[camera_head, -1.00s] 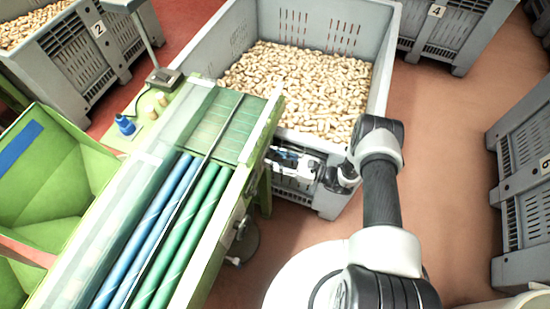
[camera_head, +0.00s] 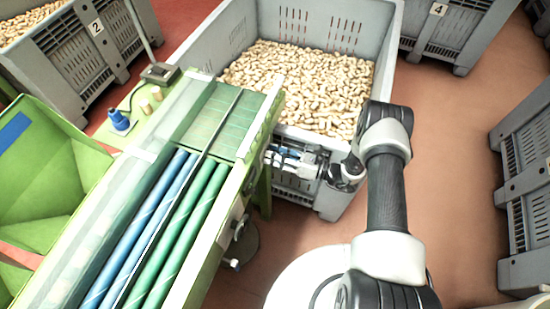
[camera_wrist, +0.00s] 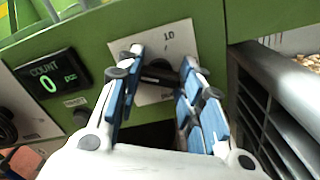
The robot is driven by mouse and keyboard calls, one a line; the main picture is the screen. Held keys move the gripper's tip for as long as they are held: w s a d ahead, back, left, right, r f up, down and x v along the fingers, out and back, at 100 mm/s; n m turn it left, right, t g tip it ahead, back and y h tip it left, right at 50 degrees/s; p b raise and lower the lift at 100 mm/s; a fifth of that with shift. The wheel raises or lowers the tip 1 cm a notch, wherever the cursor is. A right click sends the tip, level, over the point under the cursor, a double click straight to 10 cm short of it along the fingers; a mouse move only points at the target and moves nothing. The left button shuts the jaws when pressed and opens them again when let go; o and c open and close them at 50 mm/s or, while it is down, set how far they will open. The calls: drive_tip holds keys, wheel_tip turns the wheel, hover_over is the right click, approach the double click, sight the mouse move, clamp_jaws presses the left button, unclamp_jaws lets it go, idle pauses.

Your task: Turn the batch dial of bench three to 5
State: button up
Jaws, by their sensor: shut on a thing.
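The batch dial shows in the wrist view as a dark knob (camera_wrist: 160,76) on a white plate (camera_wrist: 178,38) fixed to the green bench side. The mark 10 is readable at the plate's top; other marks are hidden by my fingers. My gripper (camera_wrist: 161,64) has its blue-padded fingers on either side of the knob and is shut on it. In the head view my gripper (camera_head: 274,156) reaches the right side of the green bench (camera_head: 262,122); the dial itself is hidden there. The knob's pointer and setting cannot be read.
A count display (camera_wrist: 48,83) reading 0 sits left of the dial. Another crate (camera_head: 525,200) stands at the right, with open floor (camera_head: 450,150) between.

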drive_tip(key=m+b, duration=0.2)
drive_tip(key=m, duration=0.3)
drive_tip(key=shift+m, duration=0.4)
drive_tip(key=shift+b, duration=0.3)
drive_tip(key=o, duration=1.1)
drive_tip(key=shift+c, duration=0.2)
drive_tip(key=shift+d, duration=0.15)
drive_tip(key=v, duration=1.1)
drive_tip(key=shift+s+d, duration=0.15)
drive_tip(key=shift+d, duration=0.2)
